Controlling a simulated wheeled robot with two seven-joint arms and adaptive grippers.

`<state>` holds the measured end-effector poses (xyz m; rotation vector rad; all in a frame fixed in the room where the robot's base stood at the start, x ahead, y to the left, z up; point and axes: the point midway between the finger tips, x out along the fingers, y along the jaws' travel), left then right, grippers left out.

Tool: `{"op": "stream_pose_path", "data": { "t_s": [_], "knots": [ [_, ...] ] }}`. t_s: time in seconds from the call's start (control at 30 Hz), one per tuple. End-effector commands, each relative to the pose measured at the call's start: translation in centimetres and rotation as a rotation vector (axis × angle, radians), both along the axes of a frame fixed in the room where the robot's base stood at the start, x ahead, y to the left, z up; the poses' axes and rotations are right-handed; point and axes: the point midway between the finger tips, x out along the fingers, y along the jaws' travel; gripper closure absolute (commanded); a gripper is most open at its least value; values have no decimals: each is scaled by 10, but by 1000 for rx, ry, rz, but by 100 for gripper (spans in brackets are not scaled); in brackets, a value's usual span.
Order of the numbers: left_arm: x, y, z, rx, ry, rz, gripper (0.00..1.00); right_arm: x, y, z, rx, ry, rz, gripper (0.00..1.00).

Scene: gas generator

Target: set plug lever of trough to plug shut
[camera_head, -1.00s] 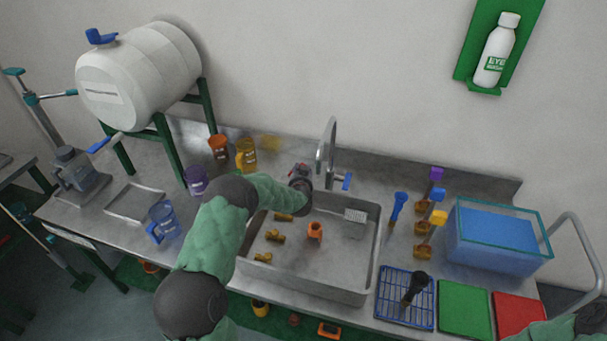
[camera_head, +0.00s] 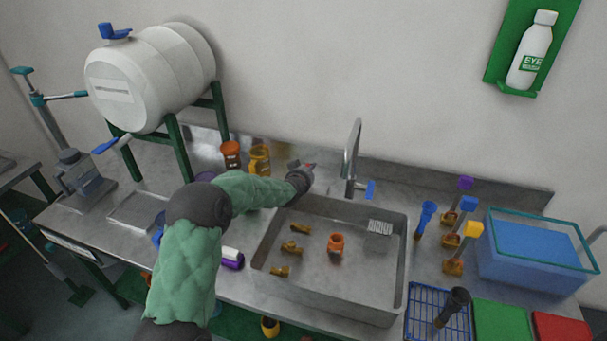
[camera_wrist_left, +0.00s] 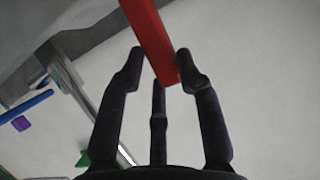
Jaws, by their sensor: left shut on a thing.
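The trough (camera_head: 360,275) is a grey metal basin set in the bench, with several small brass fittings and an orange piece inside. The plug lever shows as a red bar (camera_wrist_left: 155,38) in the left wrist view. Only a small red bit of it (camera_head: 310,165) shows in the head view, behind the trough's back left corner. My left gripper (camera_wrist_left: 163,72) is shut on the red lever, with its dark fingers around the lever's end. In the head view the left gripper (camera_head: 301,179) is small and partly hides the lever. My right gripper is not in view.
A tap (camera_head: 351,155) with a blue handle (camera_head: 370,189) stands behind the trough, right of my left gripper. An orange mug (camera_head: 231,154) and a yellow mug (camera_head: 260,160) stand left of it. A blue wire rack (camera_head: 425,310) lies right of the trough.

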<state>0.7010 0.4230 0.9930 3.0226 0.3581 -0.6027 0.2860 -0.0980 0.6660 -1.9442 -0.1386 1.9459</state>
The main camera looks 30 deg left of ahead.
Motion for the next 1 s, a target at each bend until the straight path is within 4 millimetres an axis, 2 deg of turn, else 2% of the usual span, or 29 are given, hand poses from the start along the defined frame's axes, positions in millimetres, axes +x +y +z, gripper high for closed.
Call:
{"op": "stream_pose_path", "data": {
  "t_s": [0.5, 0.53, 0.6, 0.63, 1.0],
  "knots": [
    [0, -5, 0, -25, -5, 3, 100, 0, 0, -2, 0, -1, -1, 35],
    [0, -5, 0, -25, -6, 3, 63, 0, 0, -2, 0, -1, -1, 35],
    [0, -5, 0, -25, -6, 3, 43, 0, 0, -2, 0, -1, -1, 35],
    [0, -5, 0, -24, -6, 3, 40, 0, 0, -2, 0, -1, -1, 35],
    [-2, -6, 1, -22, -6, 2, 40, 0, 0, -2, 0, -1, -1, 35]
  ]
}}
